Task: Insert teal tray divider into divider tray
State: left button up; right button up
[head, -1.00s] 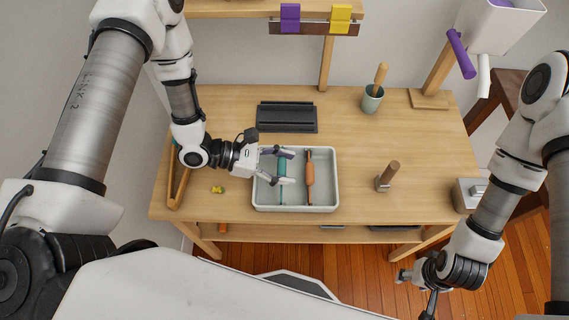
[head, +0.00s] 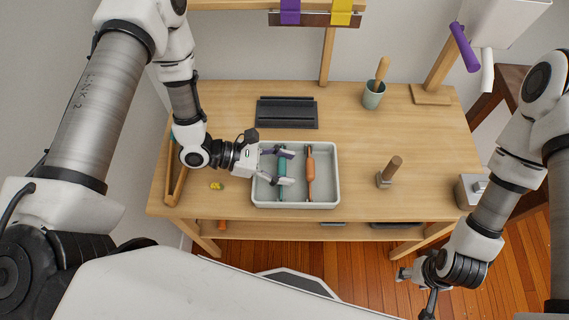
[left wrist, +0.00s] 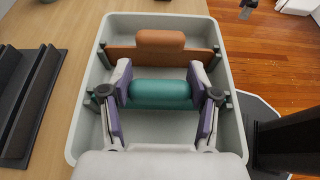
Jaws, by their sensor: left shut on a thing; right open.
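The divider tray (head: 328,202) is a pale grey open tray on the table, also seen in the left wrist view (left wrist: 76,128). The teal tray divider (head: 281,167) is in its left part. In the left wrist view the teal divider (left wrist: 160,94) lies across the tray, its dark ends at the side walls by slotted holders; how deep it sits I cannot tell. My left gripper (head: 282,166) is shut on the teal divider, with purple finger pads (left wrist: 162,100) on both sides of its grip. My right gripper (head: 418,280) is open and empty, off the table's front edge.
An orange divider (head: 310,172) stands in the tray, right of the teal one. A dark slotted rack (head: 287,113) lies behind the tray. A wooden-handled stamp (head: 389,172) and a green cup (head: 373,95) stand to the right. A small yellow-green item (head: 217,186) lies left.

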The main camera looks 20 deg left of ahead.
pick_arm(q)
jog(key=shift+f, duration=0.15)
jog(key=o, duration=1.1)
jog(key=shift+c, duration=0.2)
jog(key=v, duration=0.7)
jog(key=shift+s+a, duration=0.1)
jog(key=shift+a, duration=0.2)
